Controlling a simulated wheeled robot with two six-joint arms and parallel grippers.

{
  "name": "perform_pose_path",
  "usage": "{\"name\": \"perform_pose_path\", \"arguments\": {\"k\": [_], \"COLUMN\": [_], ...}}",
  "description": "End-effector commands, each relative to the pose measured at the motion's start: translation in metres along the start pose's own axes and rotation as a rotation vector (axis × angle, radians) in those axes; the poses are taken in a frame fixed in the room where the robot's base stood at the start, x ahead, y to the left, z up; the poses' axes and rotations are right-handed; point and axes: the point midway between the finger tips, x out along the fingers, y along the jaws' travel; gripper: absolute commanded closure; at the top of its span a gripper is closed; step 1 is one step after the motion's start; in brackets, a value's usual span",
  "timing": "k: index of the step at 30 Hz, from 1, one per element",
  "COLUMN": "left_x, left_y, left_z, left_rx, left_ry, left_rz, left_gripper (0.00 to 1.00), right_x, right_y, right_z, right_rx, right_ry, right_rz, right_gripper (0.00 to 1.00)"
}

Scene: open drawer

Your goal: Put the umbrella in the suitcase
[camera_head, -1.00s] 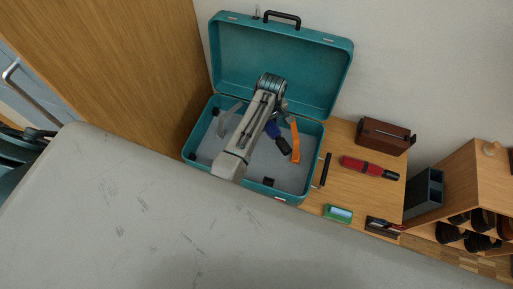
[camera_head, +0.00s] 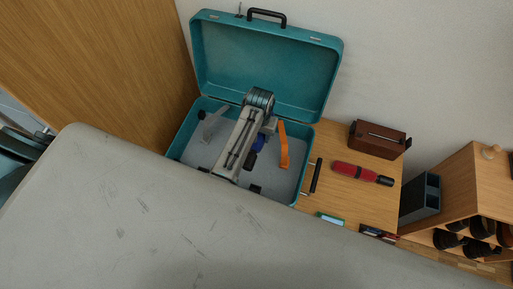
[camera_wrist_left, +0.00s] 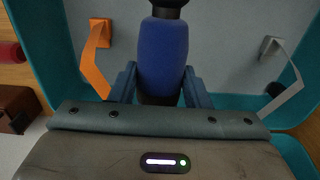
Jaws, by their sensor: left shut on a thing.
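The open teal suitcase (camera_head: 307,190) lies with its lid raised against the wall. My left gripper (camera_head: 257,137) reaches down into its lower half. In the wrist view, the fingers (camera_wrist_left: 160,84) are shut on a blue folded umbrella (camera_wrist_left: 163,52) with a black end. The blue and black umbrella (camera_head: 259,144) also shows partly beside my arm in the head view, inside the suitcase outline. I cannot tell whether it touches the grey floor. My right gripper is not in view.
An orange strip (camera_head: 284,146) and a grey strip (camera_head: 214,122) stand inside the suitcase. To its right are a red cylinder (camera_head: 354,172) with a black end, a brown box (camera_head: 377,139) and a wooden shelf (camera_head: 465,185). A grey surface (camera_head: 150,215) covers the foreground.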

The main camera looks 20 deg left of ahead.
Motion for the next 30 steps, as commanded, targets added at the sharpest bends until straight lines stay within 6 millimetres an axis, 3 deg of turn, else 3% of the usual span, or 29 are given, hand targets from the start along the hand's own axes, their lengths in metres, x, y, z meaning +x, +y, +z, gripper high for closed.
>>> {"name": "perform_pose_path", "arguments": {"k": [3,9,14,21,30], "left_x": [0.033,0.072,0.085,0.117,0.122], "left_y": [-0.001,0.000,0.000,0.000,0.000], "left_z": [0.001,0.000,0.000,-0.001,-0.001], "left_rx": [-0.001,-0.001,-0.002,-0.003,-0.003], "left_ry": [-0.004,-0.001,0.000,0.000,0.002], "left_rz": [-0.002,-0.001,0.000,0.000,0.000], "left_gripper": [0.88,0.88,0.88,0.88,0.88], "right_x": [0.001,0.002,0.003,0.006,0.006], "right_y": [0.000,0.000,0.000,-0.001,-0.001], "right_z": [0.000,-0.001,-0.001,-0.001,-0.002], "right_rx": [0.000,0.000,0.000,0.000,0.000], "right_ry": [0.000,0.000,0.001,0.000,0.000], "right_rz": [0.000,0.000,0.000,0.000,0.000], "right_gripper": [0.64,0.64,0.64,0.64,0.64]}}
